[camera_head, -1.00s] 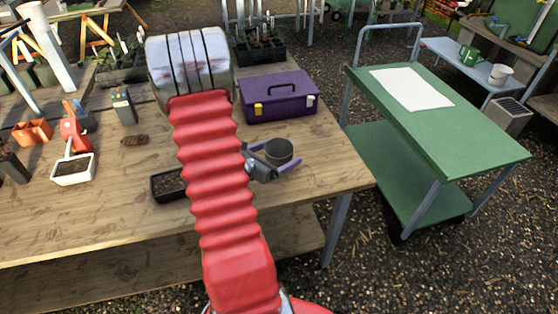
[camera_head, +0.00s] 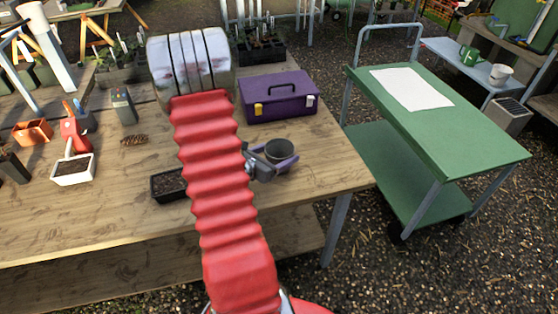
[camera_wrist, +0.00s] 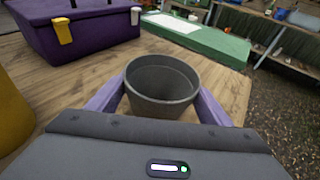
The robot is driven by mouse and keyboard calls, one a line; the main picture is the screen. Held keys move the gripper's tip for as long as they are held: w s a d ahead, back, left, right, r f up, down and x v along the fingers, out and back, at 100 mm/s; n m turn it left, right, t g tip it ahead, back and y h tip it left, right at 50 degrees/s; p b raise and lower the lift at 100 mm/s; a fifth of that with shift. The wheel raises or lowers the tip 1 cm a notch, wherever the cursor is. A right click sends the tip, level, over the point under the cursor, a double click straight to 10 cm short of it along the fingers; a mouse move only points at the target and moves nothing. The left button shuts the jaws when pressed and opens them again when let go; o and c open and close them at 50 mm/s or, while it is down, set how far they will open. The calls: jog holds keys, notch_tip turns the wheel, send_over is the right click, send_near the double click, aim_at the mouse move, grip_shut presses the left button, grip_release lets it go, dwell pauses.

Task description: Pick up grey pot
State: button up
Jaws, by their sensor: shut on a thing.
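The grey pot (camera_head: 279,152) is a small, empty, round pot near the right end of the wooden table. It stands upright. My gripper (camera_head: 277,162) is around it, with its purple fingers against the pot's two sides. In the wrist view, the grey pot (camera_wrist: 162,84) sits between the fingers of my gripper (camera_wrist: 160,106), which are shut on it. The pot's lower front is hidden by the gripper body in the wrist view. Whether its base touches the table is hard to tell.
A purple toolbox (camera_head: 279,97) stands behind the pot on the wooden table (camera_head: 330,160). A black tray of soil (camera_head: 168,186) lies left of my arm. A green cart (camera_head: 470,145) with a white sheet (camera_head: 411,89) stands to the right, across a gap.

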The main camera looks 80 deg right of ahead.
jog(key=c, duration=0.4)
jog(key=shift+o, duration=0.2)
notch_tip(320, 180, up, 10)
dwell(0.6)
